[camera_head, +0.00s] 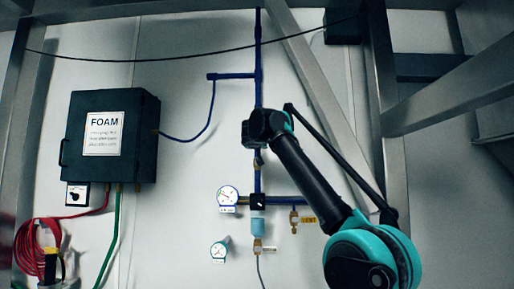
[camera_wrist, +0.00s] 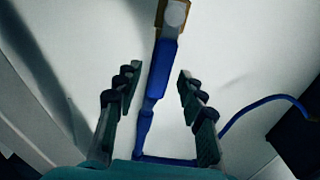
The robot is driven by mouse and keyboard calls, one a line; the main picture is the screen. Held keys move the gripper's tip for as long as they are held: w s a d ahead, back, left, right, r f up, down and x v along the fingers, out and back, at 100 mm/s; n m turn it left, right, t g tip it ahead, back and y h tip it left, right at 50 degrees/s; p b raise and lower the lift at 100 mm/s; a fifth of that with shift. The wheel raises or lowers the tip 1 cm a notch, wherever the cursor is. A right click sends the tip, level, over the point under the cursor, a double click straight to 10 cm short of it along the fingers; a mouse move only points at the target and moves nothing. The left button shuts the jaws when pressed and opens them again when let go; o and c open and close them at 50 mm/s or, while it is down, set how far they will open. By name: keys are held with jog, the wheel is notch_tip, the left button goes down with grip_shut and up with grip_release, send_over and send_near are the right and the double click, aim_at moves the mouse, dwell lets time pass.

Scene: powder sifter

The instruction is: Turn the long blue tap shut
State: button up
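The long blue tap (camera_wrist: 160,72) shows in the wrist view as a blue lever running down from a brass-coloured valve body with a pale round cap (camera_wrist: 174,14). My gripper (camera_wrist: 158,80) is open, with one finger on each side of the lever and a gap visible on both sides. I cannot tell how deep the lever sits between the fingers. In the head view my gripper (camera_head: 265,128) is in front of the vertical blue pipe (camera_head: 258,60) and hides the tap.
A dark FOAM box (camera_head: 140,105) hangs on the left, with a blue hose (camera_head: 190,138) to the pipe. Below are a gauge (camera_head: 228,196), a second gauge (camera_head: 219,249) and a vent tap (camera_head: 294,217). Metal beams (camera_head: 320,85) stand at the right.

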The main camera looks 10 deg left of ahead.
jog(key=shift+w, duration=0.25)
jog(key=shift+c, duration=0.4)
grip_shut()
